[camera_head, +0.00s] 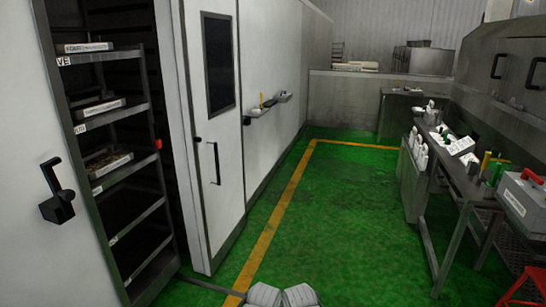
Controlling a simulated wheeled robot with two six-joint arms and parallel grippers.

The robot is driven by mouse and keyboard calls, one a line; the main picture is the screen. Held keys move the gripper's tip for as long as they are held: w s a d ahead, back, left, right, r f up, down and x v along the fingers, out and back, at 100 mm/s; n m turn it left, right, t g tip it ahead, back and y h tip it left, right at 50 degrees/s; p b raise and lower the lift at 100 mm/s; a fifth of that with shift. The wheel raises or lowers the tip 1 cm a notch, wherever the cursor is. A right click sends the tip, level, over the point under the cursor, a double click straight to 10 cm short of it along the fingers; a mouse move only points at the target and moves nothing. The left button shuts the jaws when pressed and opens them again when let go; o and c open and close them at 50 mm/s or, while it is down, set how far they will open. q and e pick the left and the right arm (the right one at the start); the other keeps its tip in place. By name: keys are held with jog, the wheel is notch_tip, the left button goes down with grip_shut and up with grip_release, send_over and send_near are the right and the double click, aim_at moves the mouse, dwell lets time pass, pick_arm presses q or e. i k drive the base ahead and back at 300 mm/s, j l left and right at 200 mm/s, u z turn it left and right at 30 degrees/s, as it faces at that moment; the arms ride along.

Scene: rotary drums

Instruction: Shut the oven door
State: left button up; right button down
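A tall white door (212,130) with a dark window (218,62) stands on the left side of the aisle. A black vertical bar handle (214,163) is on it. Left of this door a tall opening shows a metal rack (118,112) inside, so the front is not closed there. A white panel (28,130) with a black latch handle (58,193) stands left of the opening. I cannot tell for certain which of the two panels is the oven door.
The rack shelves hold several labelled trays (106,160). A yellow line (270,232) runs along the left of the clear green floor (335,205). A low wall (345,105) closes the back.

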aim_at(206, 32)
jog(key=i+l, duration=0.1)
jog(key=i, duration=1.65)
jog(key=i+u, duration=0.45)
jog(key=i+l+u, duration=0.25)
jog(key=i+u, duration=0.15)
jog(key=i+l+u, duration=0.9)
jog(key=k+j, duration=0.05)
jog(key=k, duration=0.05)
